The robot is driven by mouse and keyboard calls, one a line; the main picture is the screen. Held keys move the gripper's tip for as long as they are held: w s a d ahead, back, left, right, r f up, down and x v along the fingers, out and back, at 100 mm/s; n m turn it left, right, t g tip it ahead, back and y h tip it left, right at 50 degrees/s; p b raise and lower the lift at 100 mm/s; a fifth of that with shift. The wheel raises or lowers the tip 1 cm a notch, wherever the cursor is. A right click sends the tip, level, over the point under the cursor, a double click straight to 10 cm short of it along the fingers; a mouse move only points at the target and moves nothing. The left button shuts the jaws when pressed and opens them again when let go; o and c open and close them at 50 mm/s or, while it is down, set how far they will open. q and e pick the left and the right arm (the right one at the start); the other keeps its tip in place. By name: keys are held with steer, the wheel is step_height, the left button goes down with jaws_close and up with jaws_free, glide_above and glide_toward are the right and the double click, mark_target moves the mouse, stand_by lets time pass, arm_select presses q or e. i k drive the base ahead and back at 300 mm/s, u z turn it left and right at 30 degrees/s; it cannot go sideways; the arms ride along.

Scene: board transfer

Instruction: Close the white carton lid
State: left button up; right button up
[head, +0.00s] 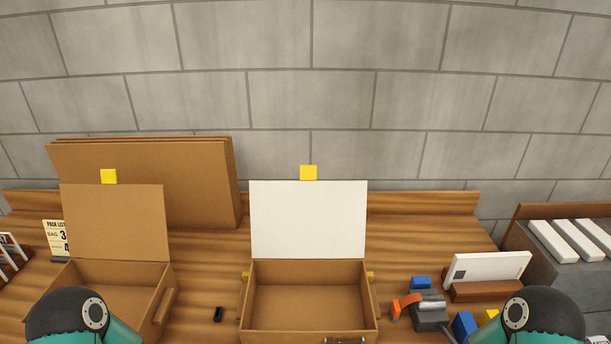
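The white carton lid (308,222) stands upright, open, at the back of a brown carton (310,265) in the middle of the bench. A yellow tab (308,173) sits on the lid's top edge. The carton is open and its visible inside is empty. Small yellow pieces show on its left and right sides. A dark and grey part shows at its front edge, cut off by the picture. Parts of my two arms show at the lower left and lower right corners. Neither gripper's fingers can be made out.
A second brown carton (113,285) with a raised brown lid (115,222) stands at the left. Flat cardboard sheets (205,180) lean behind it. A tape dispenser (430,312), blue blocks and a white panel in a wooden stand (487,268) are at the right. A small black object (218,314) lies between the cartons.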

mark_target(308, 216)
steer(key=u, duration=0.1)
steer(key=k, duration=0.5)
steer(key=z, duration=0.7)
steer(key=i, duration=0.15)
steer(key=u, duration=2.7)
steer(key=k, duration=1.65)
steer(key=z, duration=0.45)
steer(key=i, duration=0.5)
steer(key=z, duration=0.15)
